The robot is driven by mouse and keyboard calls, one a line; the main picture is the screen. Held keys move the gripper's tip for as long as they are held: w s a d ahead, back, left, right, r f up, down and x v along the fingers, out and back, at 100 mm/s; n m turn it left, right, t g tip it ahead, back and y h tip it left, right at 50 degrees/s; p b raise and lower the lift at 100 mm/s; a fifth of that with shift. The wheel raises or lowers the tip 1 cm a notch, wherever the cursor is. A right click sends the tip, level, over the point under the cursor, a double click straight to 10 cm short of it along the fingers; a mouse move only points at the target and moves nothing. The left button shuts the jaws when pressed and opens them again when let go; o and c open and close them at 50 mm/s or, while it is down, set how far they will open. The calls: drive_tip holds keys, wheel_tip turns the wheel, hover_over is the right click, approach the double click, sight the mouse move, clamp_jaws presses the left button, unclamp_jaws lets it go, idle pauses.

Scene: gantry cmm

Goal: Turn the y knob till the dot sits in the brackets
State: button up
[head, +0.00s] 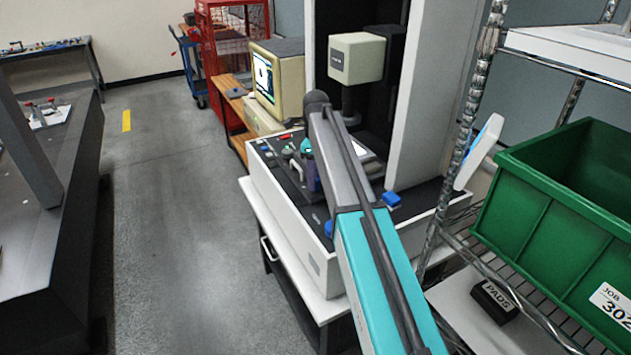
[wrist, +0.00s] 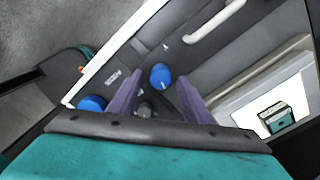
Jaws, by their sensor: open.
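In the wrist view my gripper (wrist: 156,80) is open, its two purple fingers spread apart. One blue knob with a white mark (wrist: 160,75) appears between the fingertips, not gripped. Another blue knob (wrist: 92,103) lies left of the fingers. In the head view, blue knobs show on the right part of the deck (head: 391,199) and at its front edge (head: 328,228). I cannot read which is the y knob. The monitor (head: 263,78) faces partly sideways; its dark mark is visible, but the dot and brackets are too small to judge.
The measuring machine's white base (head: 290,228) stands under a boxy head (head: 357,58). A green bin (head: 560,195) on a wire rack is close on the right. A dark bench (head: 60,215) stands left. The floor between (head: 180,200) is clear.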

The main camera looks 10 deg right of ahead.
wheel_tip(320, 180, up, 12)
drive_tip(key=b, duration=0.2)
drive_tip(key=shift+b, duration=0.4)
drive_tip(key=shift+s+f, duration=0.15)
drive_tip(key=shift+f, duration=0.05)
